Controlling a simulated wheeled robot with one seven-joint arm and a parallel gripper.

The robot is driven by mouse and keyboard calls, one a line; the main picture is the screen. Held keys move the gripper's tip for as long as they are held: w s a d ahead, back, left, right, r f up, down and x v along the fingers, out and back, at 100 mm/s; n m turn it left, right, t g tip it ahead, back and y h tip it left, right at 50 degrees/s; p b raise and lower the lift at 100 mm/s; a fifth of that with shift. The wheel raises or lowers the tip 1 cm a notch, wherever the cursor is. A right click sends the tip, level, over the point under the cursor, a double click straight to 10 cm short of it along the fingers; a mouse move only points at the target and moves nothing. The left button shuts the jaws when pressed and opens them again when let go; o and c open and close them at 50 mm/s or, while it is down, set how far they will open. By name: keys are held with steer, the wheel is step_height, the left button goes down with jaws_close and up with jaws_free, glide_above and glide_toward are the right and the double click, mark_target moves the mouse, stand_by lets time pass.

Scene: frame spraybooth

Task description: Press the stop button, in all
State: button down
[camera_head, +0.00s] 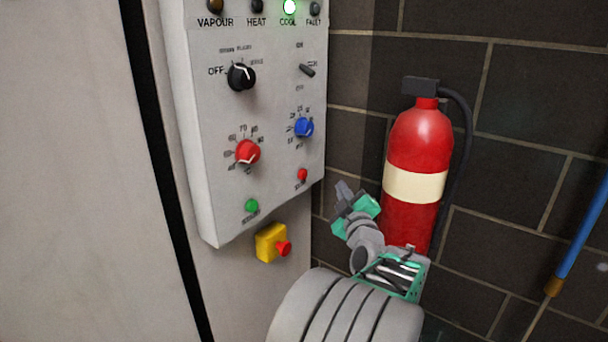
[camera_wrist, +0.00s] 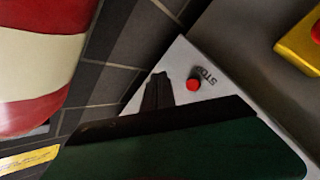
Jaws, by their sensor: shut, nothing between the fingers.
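The stop button (camera_head: 302,174) is a small red button low on the right of the grey control panel (camera_head: 208,190). In the wrist view the red stop button (camera_wrist: 194,85) shows clear, with the word STOP beside it, upside down. My gripper (camera_head: 343,188) is to the right of and a little below the button in the head view, with a gap between them. In the wrist view my gripper's dark fingers (camera_wrist: 158,80) are shut and empty, just left of the button in the picture. How far the tips are from the panel is hard to tell.
A green button (camera_head: 251,205) and several knobs are on the panel; the COOL lamp (camera_head: 289,7) glows green. A yellow box (camera_head: 269,243) with a red push knob (camera_head: 284,248) is below. A red fire extinguisher (camera_head: 418,150) stands close behind my gripper against the dark brick wall.

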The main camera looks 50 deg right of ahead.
mark_target(303, 174)
steer(key=w+p, duration=0.5)
steer(key=w, duration=0.3)
steer(key=shift+w+a, duration=0.15)
steer(key=shift+a, duration=0.25)
stand_by(1.5)
steer(key=shift+w, duration=0.45)
steer(key=shift+w+a, duration=0.1)
steer(key=shift+w, duration=0.35)
stand_by(0.6)
steer(key=shift+s+b, duration=0.9)
steer(key=shift+b, duration=0.35)
